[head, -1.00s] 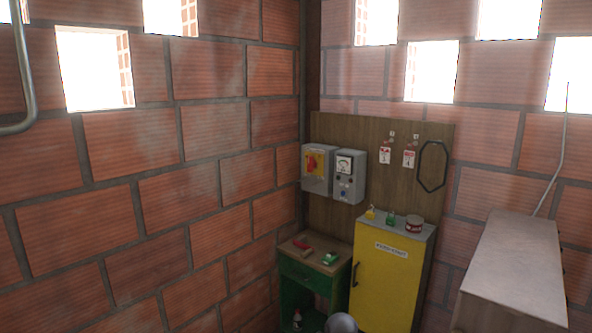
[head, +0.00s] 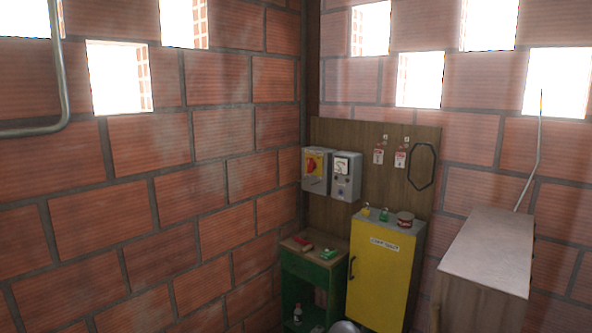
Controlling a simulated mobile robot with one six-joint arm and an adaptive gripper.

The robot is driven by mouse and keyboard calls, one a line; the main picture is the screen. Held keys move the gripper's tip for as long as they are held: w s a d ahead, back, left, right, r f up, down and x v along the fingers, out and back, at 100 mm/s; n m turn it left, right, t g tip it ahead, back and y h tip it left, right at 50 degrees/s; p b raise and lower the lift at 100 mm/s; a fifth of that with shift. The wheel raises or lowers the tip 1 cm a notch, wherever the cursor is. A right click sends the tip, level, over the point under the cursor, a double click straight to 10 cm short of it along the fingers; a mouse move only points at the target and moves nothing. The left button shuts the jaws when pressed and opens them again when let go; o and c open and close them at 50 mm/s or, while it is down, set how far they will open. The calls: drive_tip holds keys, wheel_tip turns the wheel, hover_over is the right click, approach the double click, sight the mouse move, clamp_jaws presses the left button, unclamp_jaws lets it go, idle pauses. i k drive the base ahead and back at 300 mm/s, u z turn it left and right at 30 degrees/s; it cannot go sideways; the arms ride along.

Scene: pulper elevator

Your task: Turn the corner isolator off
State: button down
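The corner isolator (head: 315,170) is a grey box with a yellow plate and a red rotary handle (head: 312,165). It is mounted at the left of a wooden backboard (head: 380,143), close to the room's corner. The handle's exact position is too small to read. My gripper is not in view, and nothing touches the isolator. A grey rounded shape (head: 345,327) is cut off by the bottom edge; I cannot tell what it is.
A grey meter box (head: 346,176) adjoins the isolator's right. Red-and-white tags (head: 379,155) and a dark hoop (head: 422,166) hang further right. Below stand a green bench (head: 300,282) with small items and a yellow cabinet (head: 381,280). A pale-topped counter (head: 490,243) is at right.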

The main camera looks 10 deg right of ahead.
sight(312, 165)
drive_tip(key=z, duration=0.15)
drive_tip(key=i, duration=0.9)
drive_tip(key=u, duration=0.15)
drive_tip(key=k, duration=0.65)
drive_tip(key=u, duration=0.5)
drive_tip(key=i, duration=1.3)
drive_tip(key=u, duration=0.1)
